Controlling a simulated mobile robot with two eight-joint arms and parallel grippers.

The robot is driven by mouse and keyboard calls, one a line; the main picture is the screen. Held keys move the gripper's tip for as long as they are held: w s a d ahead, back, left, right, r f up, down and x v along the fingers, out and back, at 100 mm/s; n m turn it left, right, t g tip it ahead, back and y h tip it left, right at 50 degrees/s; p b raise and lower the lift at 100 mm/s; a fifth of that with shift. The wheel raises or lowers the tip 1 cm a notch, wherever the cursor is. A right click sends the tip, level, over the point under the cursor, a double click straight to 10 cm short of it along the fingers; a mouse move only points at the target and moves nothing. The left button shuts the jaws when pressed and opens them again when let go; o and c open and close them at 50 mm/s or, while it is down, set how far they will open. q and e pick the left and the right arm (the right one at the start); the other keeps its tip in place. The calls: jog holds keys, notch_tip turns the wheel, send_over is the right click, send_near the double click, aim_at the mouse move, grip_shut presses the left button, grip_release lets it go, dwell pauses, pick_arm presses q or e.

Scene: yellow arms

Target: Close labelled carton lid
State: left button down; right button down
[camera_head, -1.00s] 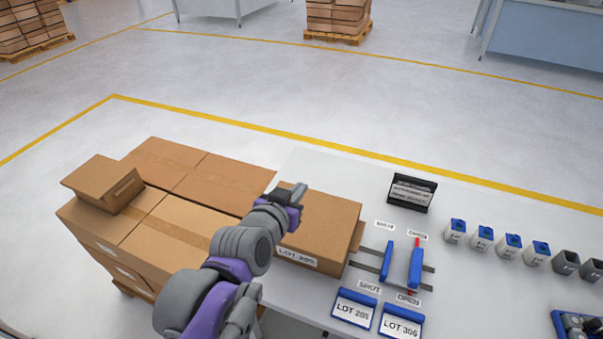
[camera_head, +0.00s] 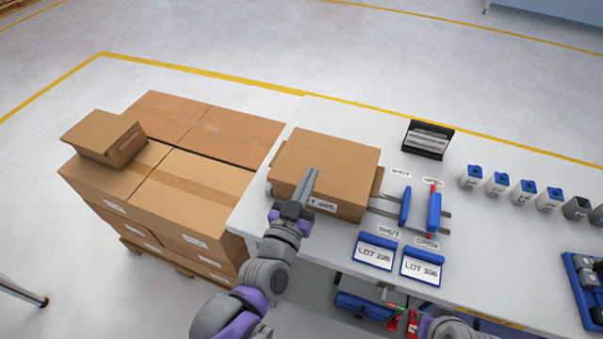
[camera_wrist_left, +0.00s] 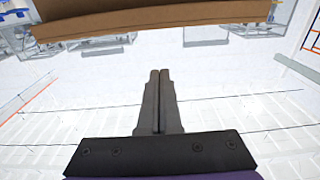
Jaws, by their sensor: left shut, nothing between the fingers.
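The labelled carton (camera_head: 338,158), brown cardboard, stands on the white table, its lid panel lying flat or nearly flat over the top. I cannot tell whether it is fully seated. A brown flap (camera_head: 377,182) sticks out on its right side. The front label (camera_head: 322,204) reads as a LOT number, partly hidden by my left gripper (camera_head: 311,174). That gripper is shut and empty, its fingers overlapping the carton's front edge in the head view; contact is unclear. In the left wrist view, the closed fingers (camera_wrist_left: 159,75) point towards a brown cardboard edge (camera_wrist_left: 150,22), with a visible gap. My right gripper is out of view.
Stacked cartons (camera_head: 185,188) on a pallet stand left of the table (camera_head: 310,240), with a small carton (camera_head: 103,137) on top. Right of the labelled carton are blue sliders (camera_head: 434,212), two LOT signs (camera_head: 375,251), a black holder (camera_head: 428,139) and several small bins (camera_head: 498,184).

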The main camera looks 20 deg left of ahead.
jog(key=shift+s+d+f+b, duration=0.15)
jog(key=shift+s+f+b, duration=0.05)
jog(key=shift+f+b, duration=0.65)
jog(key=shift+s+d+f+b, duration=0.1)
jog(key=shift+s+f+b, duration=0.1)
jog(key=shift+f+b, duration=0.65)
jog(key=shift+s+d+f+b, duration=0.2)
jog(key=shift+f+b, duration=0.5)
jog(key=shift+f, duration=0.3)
